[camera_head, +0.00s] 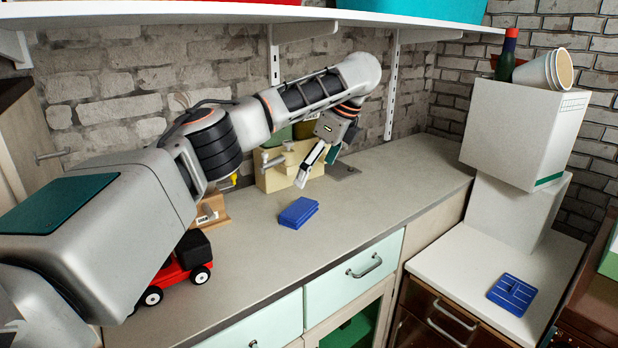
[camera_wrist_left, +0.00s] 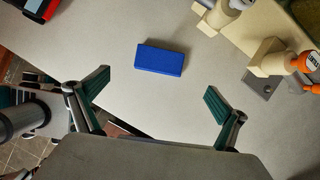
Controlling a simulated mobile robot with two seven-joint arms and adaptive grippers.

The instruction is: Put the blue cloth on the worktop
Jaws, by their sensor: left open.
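A folded blue cloth (camera_head: 298,212) lies flat on the grey worktop (camera_head: 370,195), near the middle of its length. It also shows in the left wrist view (camera_wrist_left: 160,58), apart from the fingers. My left gripper (camera_head: 317,168) is above the worktop, behind and slightly right of the cloth. Its fingers are spread with nothing between them, as the left wrist view (camera_wrist_left: 157,85) shows. My right gripper is not in view.
A red toy vehicle (camera_head: 182,272) stands at the worktop's left, partly behind my arm. A cream item (camera_head: 275,178) stands by the brick wall. Stacked white boxes (camera_head: 525,130) and a blue divided item (camera_head: 512,294) are on the lower white surface at right. A shelf (camera_head: 250,14) overhangs the worktop.

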